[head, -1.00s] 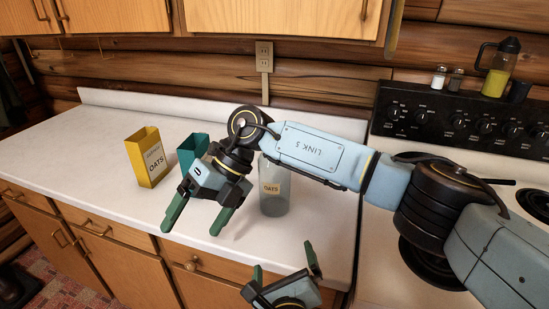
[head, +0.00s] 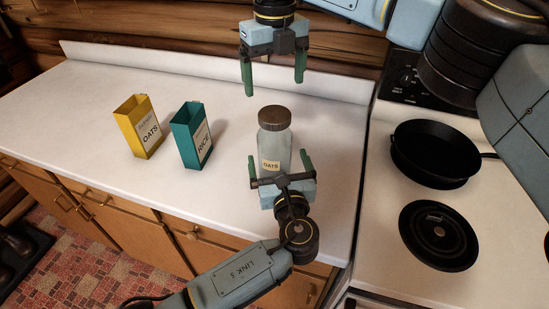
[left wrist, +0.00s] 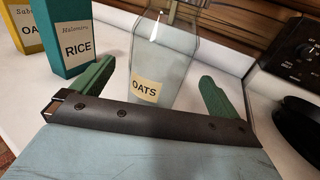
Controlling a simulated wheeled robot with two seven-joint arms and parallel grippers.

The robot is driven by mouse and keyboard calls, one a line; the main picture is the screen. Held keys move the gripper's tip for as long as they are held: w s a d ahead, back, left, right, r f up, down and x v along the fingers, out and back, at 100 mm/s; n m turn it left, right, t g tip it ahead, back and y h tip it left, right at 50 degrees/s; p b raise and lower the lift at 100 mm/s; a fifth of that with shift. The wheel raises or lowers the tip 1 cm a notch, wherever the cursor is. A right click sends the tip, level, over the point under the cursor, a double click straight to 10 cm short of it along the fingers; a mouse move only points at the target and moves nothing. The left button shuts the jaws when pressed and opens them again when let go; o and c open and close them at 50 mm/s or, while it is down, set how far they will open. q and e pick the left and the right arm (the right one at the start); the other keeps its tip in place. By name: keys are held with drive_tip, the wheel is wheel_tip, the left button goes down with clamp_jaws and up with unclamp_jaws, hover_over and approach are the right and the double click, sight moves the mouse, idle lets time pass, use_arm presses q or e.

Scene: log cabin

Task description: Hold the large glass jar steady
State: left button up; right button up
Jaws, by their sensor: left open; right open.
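The large glass jar (head: 273,142) stands upright on the counter, with a brown lid and an OATS label. It also shows in the left wrist view (left wrist: 162,62), between and beyond the fingers. My left gripper (head: 279,160) is open at the jar's near side, its fingers pointing toward it, one on either side in the picture. Whether they touch the glass I cannot tell. My right gripper (head: 273,88) is open and empty, fingers pointing down, above and behind the jar's lid.
A yellow OATS box (head: 139,127) and a teal RICE box (head: 191,136) stand open-topped left of the jar. The stove with a black pan (head: 431,148) is on the right. The counter (head: 90,90) is clear at the back left.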

use_arm(q)
drive_tip(key=w, duration=0.2)
drive_tip(key=w+a, duration=0.1)
drive_tip(key=w, duration=0.1)
drive_tip(key=shift+w+r, duration=0.15)
drive_tip(key=shift+w, duration=0.15)
use_arm(e)
drive_tip(key=shift+s+r, duration=0.15)
drive_tip(key=shift+s, duration=0.1)
use_arm(q)
drive_tip(key=shift+w, duration=0.5)
use_arm(e)
drive_tip(key=shift+w, duration=0.15)
use_arm(q)
drive_tip(key=shift+s, duration=0.1)
